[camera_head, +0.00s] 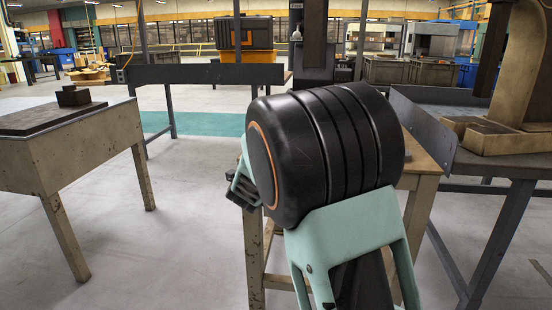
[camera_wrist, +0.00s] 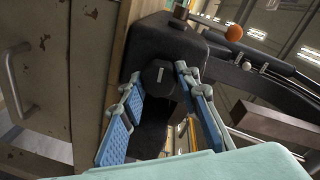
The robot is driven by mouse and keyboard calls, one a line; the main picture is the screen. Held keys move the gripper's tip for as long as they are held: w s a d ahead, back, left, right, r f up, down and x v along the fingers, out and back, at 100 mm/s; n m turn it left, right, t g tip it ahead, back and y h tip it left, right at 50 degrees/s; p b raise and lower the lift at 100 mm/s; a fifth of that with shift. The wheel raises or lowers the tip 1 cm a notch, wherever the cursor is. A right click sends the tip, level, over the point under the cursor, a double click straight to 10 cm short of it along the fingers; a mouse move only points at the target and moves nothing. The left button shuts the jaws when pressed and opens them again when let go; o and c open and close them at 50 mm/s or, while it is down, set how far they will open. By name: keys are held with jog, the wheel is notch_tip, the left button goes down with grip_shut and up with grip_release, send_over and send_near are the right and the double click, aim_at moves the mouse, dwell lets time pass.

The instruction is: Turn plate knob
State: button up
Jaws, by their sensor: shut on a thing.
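In the wrist view, a dark, many-sided plate knob (camera_wrist: 158,76) sticks out low on the body of the black arbor press (camera_wrist: 160,42). My gripper (camera_wrist: 160,85), with blue ribbed pads, has one finger on each side of the knob, tips against or very near it. It is shut on the knob. The knob's turn angle cannot be read. In the head view my own arm covers the press and the knob, and the fingertips are not clear there.
A worn metal cabinet with a handle (camera_wrist: 15,80) stands close on the left in the wrist view. An orange ball (camera_wrist: 233,33) shows near dark bars at upper right. In the head view a worn bench (camera_head: 75,140) stands left, with open floor (camera_head: 170,230) beside it.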

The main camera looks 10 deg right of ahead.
jog(key=shift+m+b, duration=0.45)
jog(key=shift+m, duration=0.15)
jog(key=shift+f, duration=0.1)
jog(key=o, duration=1.2)
jog(key=shift+c, duration=0.2)
jog(key=v, duration=1.2)
